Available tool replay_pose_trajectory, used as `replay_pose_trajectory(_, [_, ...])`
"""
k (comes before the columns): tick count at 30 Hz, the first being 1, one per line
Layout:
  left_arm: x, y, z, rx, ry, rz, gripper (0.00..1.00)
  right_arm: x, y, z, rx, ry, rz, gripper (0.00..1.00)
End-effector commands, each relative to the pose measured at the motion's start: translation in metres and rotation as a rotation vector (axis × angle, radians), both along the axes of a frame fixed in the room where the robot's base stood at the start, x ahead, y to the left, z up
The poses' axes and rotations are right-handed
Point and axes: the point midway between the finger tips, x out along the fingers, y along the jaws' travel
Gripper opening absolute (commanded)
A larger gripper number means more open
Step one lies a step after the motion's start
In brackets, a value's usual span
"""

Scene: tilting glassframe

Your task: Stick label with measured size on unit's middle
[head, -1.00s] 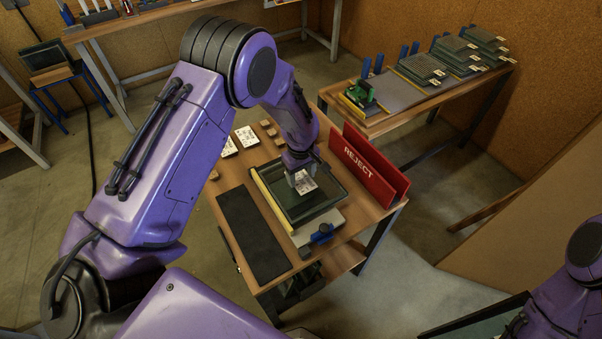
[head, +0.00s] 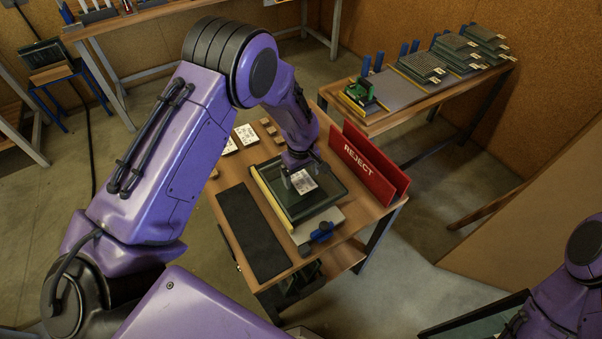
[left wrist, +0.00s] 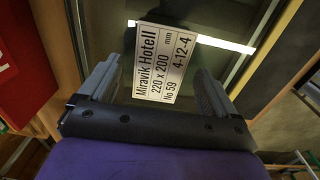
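The unit (head: 334,192), a dark-framed glass pane, lies on the small wooden table. A white label (head: 303,181) lies near the unit's middle; in the left wrist view the label (left wrist: 165,62) reads "Miravik Hotell 220 x 200 mm No 59 4-12-4". My left gripper (head: 300,172) is just above the label. In the left wrist view the left gripper (left wrist: 157,80) has its fingers wide apart, with the label visible beyond and between them, apparently flat on the glass. My right arm is at the bottom right of the head view; its fingers are not clear.
A red REJECT holder (head: 368,170) stands along the table's right side. A black mat (head: 253,232) lies at left, a blue clamp (head: 322,232) at the front. More labels (head: 246,134) lie behind. A dark-framed pane (head: 478,318) is beside my right arm.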

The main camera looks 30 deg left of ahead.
Motion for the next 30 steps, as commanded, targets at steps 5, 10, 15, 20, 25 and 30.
replay_pose_trajectory(5, [0.000,0.000,0.004,0.000,-0.001,0.000,0.91,0.000,0.000,-0.002,0.000,0.000,0.000,0.55])
replay_pose_trajectory(10, [0.001,0.001,0.035,0.001,-0.006,0.000,0.91,0.000,0.000,-0.012,0.000,0.000,0.000,0.55])
replay_pose_trajectory(15, [0.000,0.001,0.076,0.001,-0.005,0.000,0.91,0.000,0.000,-0.020,0.000,0.000,0.000,0.55])
replay_pose_trajectory(20, [-0.001,0.001,0.100,0.000,-0.002,0.000,0.91,0.000,0.000,-0.022,0.000,0.000,0.000,0.55])
replay_pose_trajectory(25, [-0.002,0.001,0.106,0.000,0.000,0.000,0.91,0.000,0.000,-0.022,0.000,0.000,0.000,0.55])
replay_pose_trajectory(30, [-0.002,0.001,0.105,0.000,0.000,0.000,0.75,0.000,0.000,-0.022,0.000,0.000,0.000,0.55])
